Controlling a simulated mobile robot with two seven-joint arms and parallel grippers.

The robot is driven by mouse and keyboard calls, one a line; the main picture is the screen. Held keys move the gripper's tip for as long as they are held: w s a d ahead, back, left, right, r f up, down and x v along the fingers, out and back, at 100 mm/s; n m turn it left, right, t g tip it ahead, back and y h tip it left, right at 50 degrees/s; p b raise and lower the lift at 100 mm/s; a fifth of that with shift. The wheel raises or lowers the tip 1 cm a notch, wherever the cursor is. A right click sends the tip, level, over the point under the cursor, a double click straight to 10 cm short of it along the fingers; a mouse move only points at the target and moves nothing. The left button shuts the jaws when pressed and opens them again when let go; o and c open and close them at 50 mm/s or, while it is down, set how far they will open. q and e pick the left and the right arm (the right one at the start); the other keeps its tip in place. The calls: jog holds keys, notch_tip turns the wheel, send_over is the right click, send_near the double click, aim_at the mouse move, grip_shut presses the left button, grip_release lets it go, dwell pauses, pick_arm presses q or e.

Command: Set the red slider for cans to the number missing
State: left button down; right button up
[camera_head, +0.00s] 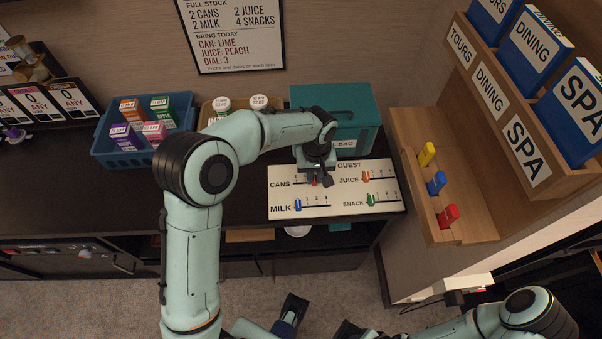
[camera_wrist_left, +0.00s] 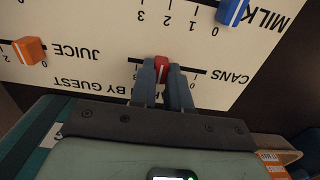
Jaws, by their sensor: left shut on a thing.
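The white slider board (camera_head: 290,208) lies on the dark counter, with rows marked CANS, JUICE, MILK and SNACK. My left gripper (camera_wrist_left: 160,85) is shut on the red slider (camera_wrist_left: 161,68) of the CANS row, partway along its line. The fingers hide the marks around it, so I cannot read its number. In the head view the red slider (camera_head: 314,183) shows just under the gripper. The orange JUICE slider (camera_head: 366,175), blue MILK slider (camera_head: 298,205) and green SNACK slider (camera_head: 371,200) stand on their rows. My right gripper (camera_head: 356,331) is partly cut off below.
A poster (camera_head: 231,32) lists full stock of 2 cans, 2 juice, 2 milk, 4 snacks. A blue basket (camera_head: 108,150) holds several cartons. A tan container (camera_head: 206,108) holds white-topped items. A teal box (camera_head: 362,100) stands behind the board. A wooden shelf (camera_head: 465,210) is right.

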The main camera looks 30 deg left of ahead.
aim_at(315, 178)
pick_arm(q)
jog(key=shift+w+d, duration=0.1)
jog(key=shift+d, duration=0.05)
jog(key=c, duration=1.1)
grip_release()
notch_tip(315, 178, up, 14)
jog(key=shift+f+p, duration=0.25)
jog(key=shift+p, duration=0.7)
